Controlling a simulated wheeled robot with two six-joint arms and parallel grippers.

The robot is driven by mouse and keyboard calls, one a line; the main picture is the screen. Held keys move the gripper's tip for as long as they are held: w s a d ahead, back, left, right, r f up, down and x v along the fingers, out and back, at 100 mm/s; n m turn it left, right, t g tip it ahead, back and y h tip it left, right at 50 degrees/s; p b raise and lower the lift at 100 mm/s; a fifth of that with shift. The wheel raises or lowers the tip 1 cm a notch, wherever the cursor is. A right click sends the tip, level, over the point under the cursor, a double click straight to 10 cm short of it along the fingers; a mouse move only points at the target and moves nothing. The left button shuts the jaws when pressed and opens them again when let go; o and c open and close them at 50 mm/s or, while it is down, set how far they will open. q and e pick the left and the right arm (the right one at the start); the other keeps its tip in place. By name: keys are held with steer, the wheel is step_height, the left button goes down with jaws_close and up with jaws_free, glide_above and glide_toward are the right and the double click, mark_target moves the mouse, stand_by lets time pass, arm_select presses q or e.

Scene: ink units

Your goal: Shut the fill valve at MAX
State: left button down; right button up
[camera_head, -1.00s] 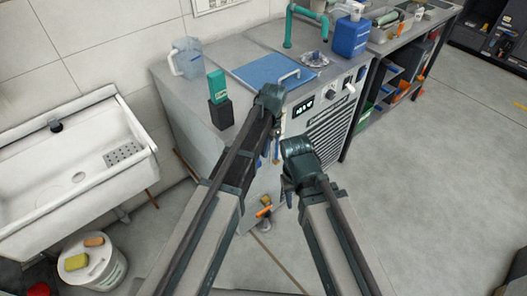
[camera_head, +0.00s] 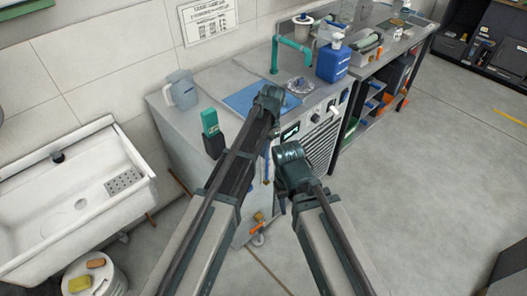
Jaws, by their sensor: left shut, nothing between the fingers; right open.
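The grey metal unit (camera_head: 170,126) stands against the wall, with a blue lid (camera_head: 243,102) on top and a display (camera_head: 290,133) on its front. A narrow upright blue strip (camera_head: 267,167) shows between my arms, partly hidden. A brass fitting with an orange handle (camera_head: 258,220) sits low by the floor. I cannot tell which part is the fill valve, and I see no MAX mark. My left gripper (camera_head: 269,97) is shut and empty, over the lid's front edge in the picture. My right gripper (camera_head: 287,156) is open, lower, before the unit's front. Fingertips are not clearly visible.
A teal pipe (camera_head: 292,44) and blue bottle (camera_head: 333,60) stand behind. A white sink (camera_head: 75,240) and bucket (camera_head: 107,270) are at left.

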arm_select(q)
steer(key=shift+w+d+f+b, duration=0.15)
steer(key=shift+f+b, duration=0.5)
steer(key=shift+f, duration=0.1)
steer(key=s+a+f+b, duration=0.2)
steer(key=f+b, duration=0.3)
steer(key=s+a+f+b, duration=0.1)
steer(key=f+b, duration=0.4)
steer(key=shift+s+a, duration=0.4)
